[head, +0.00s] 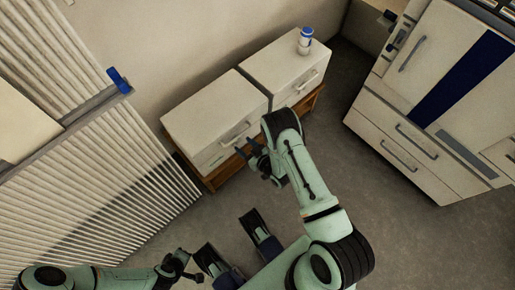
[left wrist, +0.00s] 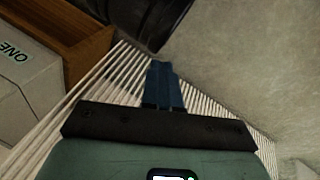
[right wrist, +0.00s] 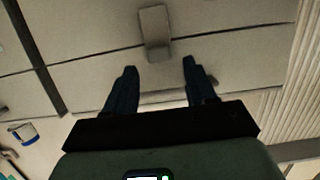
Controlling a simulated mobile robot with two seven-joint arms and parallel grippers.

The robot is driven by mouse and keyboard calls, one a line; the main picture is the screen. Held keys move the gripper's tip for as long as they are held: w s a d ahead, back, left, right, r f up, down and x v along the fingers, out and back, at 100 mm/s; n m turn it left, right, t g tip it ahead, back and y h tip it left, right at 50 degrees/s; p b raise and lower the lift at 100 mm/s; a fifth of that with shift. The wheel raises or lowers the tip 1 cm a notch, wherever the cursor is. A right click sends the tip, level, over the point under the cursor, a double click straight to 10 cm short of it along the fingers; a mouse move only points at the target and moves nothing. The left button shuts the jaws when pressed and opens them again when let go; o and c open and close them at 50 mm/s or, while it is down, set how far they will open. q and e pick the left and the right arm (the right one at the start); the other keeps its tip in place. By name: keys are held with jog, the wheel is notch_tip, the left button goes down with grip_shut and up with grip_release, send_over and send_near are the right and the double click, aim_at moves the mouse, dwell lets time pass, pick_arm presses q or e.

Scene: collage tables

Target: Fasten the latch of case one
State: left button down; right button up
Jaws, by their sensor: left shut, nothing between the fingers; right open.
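Case one, a white box with a seam below its lid (head: 212,105), stands on a wooden bench beside the ribbed wall. Its "ONE" label (left wrist: 15,55) shows upside down in the left wrist view. My right gripper (head: 247,149) is open at the case's front. In the right wrist view, a small grey latch plate (right wrist: 154,28) lies across a seam, beyond and roughly between the open fingertips (right wrist: 159,72), apparently not gripped. Whether the latch is engaged I cannot tell. My left gripper (head: 190,272) is shut and empty, low and away from the case; its fingers (left wrist: 162,75) are together.
A second white case (head: 287,62) stands right of case one, with a blue-and-white can (head: 305,40) on top. The wooden bench (head: 222,176) carries both. A white cabinet (head: 425,120) stands at right. Grey floor (head: 390,225) is open between.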

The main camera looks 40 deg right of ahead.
pick_arm(q)
jog(key=shift+g+h, duration=0.3)
jog(key=shift+g, duration=0.3)
jog(key=s+r, duration=0.1)
jog(key=s+d+r+p, duration=0.1)
jog(key=s+d+p, duration=0.1)
jog(key=s, duration=0.1)
jog(key=shift+r, duration=0.4)
pick_arm(e)
jog(key=v, duration=1)
jog(key=shift+s, duration=0.1)
jog(key=s+a+f+m+g+y, duration=0.25)
jog(key=s+a+m+g, duration=0.35)
jog(key=s+a+g, duration=0.7)
pick_arm(q)
jog(key=s+d+r+g+p, duration=0.1)
jog(key=s+r+p, duration=0.1)
jog(key=r+p, duration=0.6)
jog(key=s+d+r+g+p, duration=0.1)
jog(key=r+p, duration=0.7)
jog(key=shift+s+r+m+h+p, duration=0.3)
jog(key=shift+s+r+m+p, duration=0.05)
jog(key=shift+s+m+p, duration=0.05)
pick_arm(e)
jog(key=s+a+r+n+g, duration=0.1)
jog(key=s+r, duration=0.4)
jog(key=r, duration=1.1)
jog(key=shift+g, duration=0.9)
jog(key=shift+a, duration=0.15)
